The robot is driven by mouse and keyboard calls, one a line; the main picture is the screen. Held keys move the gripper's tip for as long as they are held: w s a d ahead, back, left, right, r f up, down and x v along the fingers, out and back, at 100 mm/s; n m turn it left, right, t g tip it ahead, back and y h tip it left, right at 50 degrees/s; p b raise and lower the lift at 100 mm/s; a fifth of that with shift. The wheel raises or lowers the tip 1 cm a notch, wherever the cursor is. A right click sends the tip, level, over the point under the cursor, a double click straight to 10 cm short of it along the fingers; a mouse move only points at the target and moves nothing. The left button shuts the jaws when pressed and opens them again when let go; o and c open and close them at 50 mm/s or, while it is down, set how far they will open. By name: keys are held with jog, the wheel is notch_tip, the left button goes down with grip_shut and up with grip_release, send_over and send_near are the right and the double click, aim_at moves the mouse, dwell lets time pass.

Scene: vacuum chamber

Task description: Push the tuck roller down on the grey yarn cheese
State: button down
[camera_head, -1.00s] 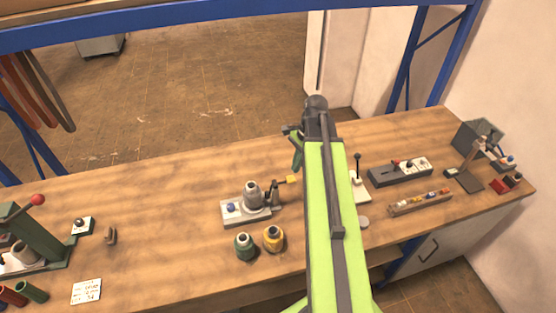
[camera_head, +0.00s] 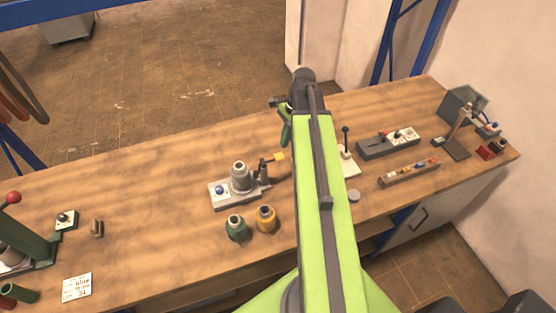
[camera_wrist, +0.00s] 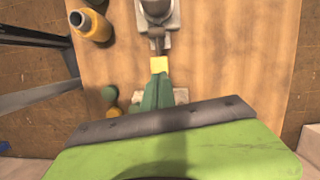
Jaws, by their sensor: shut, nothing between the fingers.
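The grey yarn cheese (camera_head: 240,178) stands upright on a pale fixture base (camera_head: 218,202) with a blue knob; part of it shows at the top of the wrist view (camera_wrist: 157,8). Beside it on the right, a dark post carries the tuck roller arm, which ends in a yellow tab (camera_head: 280,157). The yellow tab also shows in the wrist view (camera_wrist: 159,64), just ahead of my fingertips. My gripper (camera_head: 286,143) is shut and empty, its green fingers (camera_wrist: 158,86) pointing down close to the tab. I cannot tell whether they touch it.
A green cheese (camera_head: 236,229) and a yellow cheese (camera_head: 266,219) stand in front of the fixture. Right of my arm are a pale lever plate (camera_head: 348,165), a grey switch box (camera_head: 388,142) and a tray of small parts (camera_head: 409,174).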

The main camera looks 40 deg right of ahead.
aim_at(282, 155)
jog(key=shift+b+x, duration=1.45)
jog(key=shift+x, duration=0.6)
notch_tip(282, 155, down, 3)
jog(key=b, duration=0.2)
jog(key=shift+r+b, duration=0.2)
jog(key=shift+b, duration=0.1)
jog(key=shift+s+r, duration=0.2)
jog(key=shift+r, duration=0.1)
jog(key=shift+w, duration=0.1)
jog(key=d, duration=0.1)
jog(key=d+p, duration=0.1)
jog(key=d, duration=0.1)
jog(key=shift+r, duration=0.4)
